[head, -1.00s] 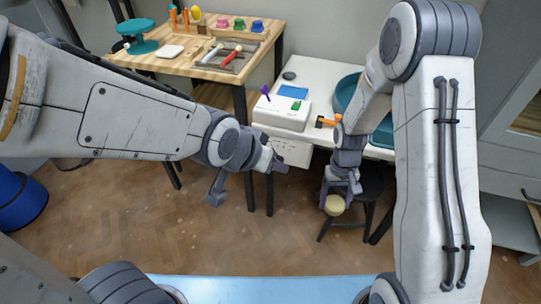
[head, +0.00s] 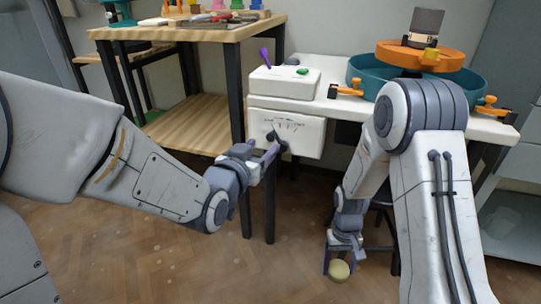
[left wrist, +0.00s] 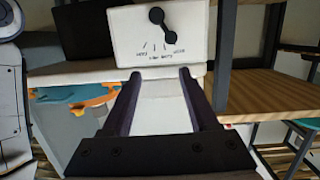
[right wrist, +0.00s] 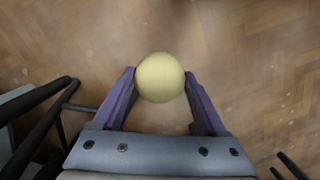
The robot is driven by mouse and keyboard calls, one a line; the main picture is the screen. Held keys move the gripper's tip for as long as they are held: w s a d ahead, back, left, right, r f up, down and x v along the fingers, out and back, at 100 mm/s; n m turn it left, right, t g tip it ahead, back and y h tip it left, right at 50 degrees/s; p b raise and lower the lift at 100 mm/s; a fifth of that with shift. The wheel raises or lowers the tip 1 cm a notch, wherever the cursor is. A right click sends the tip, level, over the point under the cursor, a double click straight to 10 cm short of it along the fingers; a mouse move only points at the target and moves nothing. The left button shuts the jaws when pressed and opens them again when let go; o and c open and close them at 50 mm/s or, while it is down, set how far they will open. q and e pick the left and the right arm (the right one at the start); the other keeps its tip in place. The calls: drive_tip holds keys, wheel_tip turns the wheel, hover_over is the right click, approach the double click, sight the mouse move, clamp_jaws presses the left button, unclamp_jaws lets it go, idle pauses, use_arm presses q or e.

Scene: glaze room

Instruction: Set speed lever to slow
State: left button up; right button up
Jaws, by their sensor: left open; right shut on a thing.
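The white panel (head: 300,138) under the wheel's table carries a dark lever (head: 271,139) and a fan of scale marks with labels too small to read. In the left wrist view the lever (left wrist: 163,26) shows whole, slanted beside the marks. My left gripper (head: 270,155) is open and empty, just in front of the panel's lower left part in the head view. Its fingertips (left wrist: 160,72) are apart, and the lever lies beyond them, not between them. My right gripper (right wrist: 160,76) is shut on a pale yellow ball (right wrist: 160,66), low over the floor.
A teal basin (head: 360,72) with an orange wheel (head: 425,60) stands on the white table (head: 325,98). A white box (head: 283,82) with a purple lever (head: 265,57) and green knob is above the panel. A wooden bench (head: 190,36) stands left. Dark table legs are near my left gripper.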

use_arm(q)
drive_tip(key=t+b, duration=0.2)
drive_tip(key=b, duration=0.3)
approach(270, 138)
drive_tip(key=s, duration=0.1)
use_arm(e)
wheel_tip(270, 138, down, 4)
drive_tip(key=p, duration=0.3)
drive_tip(key=shift+f, duration=0.25)
use_arm(q)
drive_tip(key=b+x, duration=0.3)
drive_tip(key=x, duration=0.7)
drive_tip(key=shift+w+a+f, duration=0.1)
drive_tip(key=shift+w+a, duration=0.05)
drive_tip(key=shift+w, duration=0.1)
drive_tip(key=shift+w+d+b, duration=0.2)
drive_tip(key=shift+w+b, duration=0.1)
drive_tip(key=shift+w, duration=0.3)
use_arm(e)
wheel_tip(270, 138, down, 4)
drive_tip(key=shift+r, duration=0.25)
